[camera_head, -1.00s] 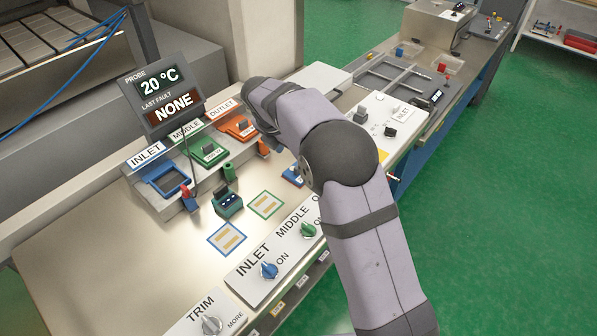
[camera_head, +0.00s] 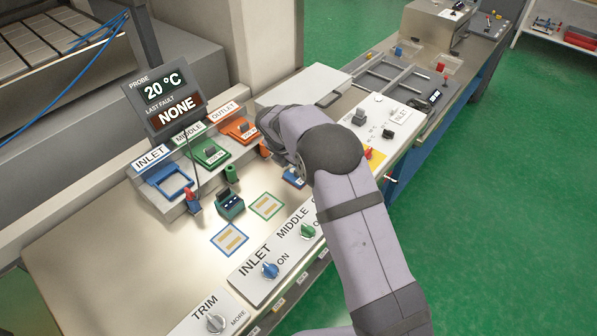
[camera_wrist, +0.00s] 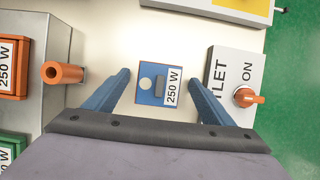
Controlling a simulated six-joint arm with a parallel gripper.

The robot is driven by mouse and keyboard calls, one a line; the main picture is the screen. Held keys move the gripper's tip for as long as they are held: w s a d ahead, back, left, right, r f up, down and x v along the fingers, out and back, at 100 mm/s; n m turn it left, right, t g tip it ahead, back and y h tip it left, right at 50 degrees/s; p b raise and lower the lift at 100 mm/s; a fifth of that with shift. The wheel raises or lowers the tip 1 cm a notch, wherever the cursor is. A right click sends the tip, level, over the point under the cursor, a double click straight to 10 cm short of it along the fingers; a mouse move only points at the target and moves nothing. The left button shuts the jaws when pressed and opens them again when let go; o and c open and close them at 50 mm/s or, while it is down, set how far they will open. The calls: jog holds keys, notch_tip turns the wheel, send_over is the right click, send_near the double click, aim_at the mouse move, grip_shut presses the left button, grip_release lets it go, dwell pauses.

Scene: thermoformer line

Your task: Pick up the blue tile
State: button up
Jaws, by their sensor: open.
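The blue tile (camera_wrist: 151,84) lies flat on the pale bench top in the wrist view. It has a white disc, a small grey grip and a "250 W" label. In the head view the blue tile (camera_head: 291,178) shows only in part, beside my arm. My gripper (camera_wrist: 160,78) is open, with one blue finger on each side of the tile and a gap on both sides. The fingers do not touch it. How high they are above the bench I cannot tell. In the head view my arm hides the gripper.
In the wrist view an orange post (camera_wrist: 65,73) stands left of the tile, and a panel with an orange knob (camera_wrist: 244,97) is on the right. In the head view a dark green block (camera_head: 230,206) stands left of the tile, near an empty-looking blue inlet frame (camera_head: 170,183).

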jog(key=shift+c, duration=0.4)
jog(key=c, duration=1.1)
jog(key=shift+c, duration=0.2)
notch_tip(320, 180, up, 10)
jog(key=b, duration=0.3)
jog(key=shift+d+f, duration=0.1)
